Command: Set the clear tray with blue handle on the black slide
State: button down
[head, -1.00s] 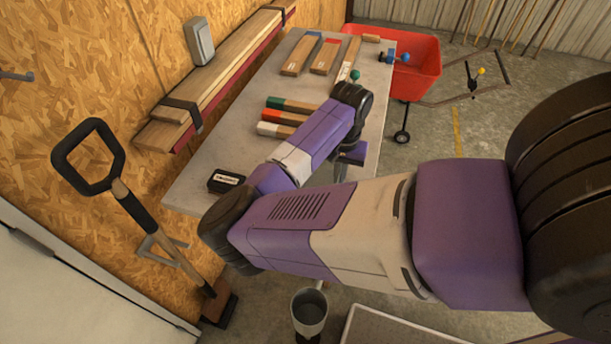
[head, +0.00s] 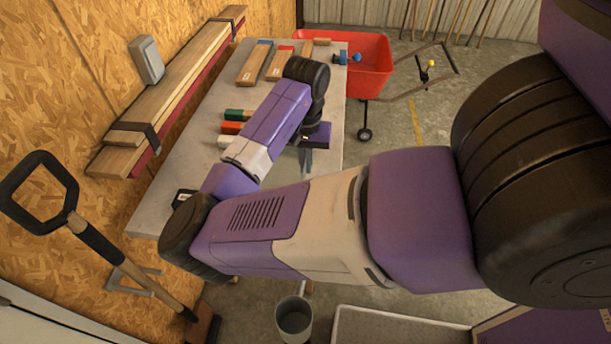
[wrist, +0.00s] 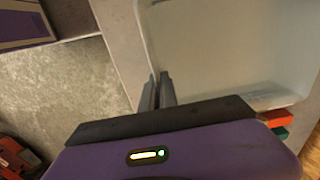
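The clear tray (wrist: 225,45) is a pale see-through shape filling the upper right of the wrist view. In the head view my arm hides it, and I see no blue handle on it. My gripper (wrist: 159,88) is at the tray's left wall, over the worktable near its right edge. Its fingers stand close together; whether a thin part of the tray is between them cannot be seen. In the head view my gripper (head: 306,158) hangs below the wrist, its tips mostly hidden. I cannot make out a black slide.
The grey worktable (head: 203,120) holds wooden pieces with coloured ends, including a green-ended one (head: 238,113). A small black object (head: 183,198) lies at the near left. A red cart (head: 370,60) stands behind, a grey bucket (head: 294,318) in front, a shovel (head: 95,240) leans at left.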

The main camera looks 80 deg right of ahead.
notch_tip(320, 180, up, 12)
jog(key=shift+r, duration=0.8)
jog(key=shift+s, duration=0.1)
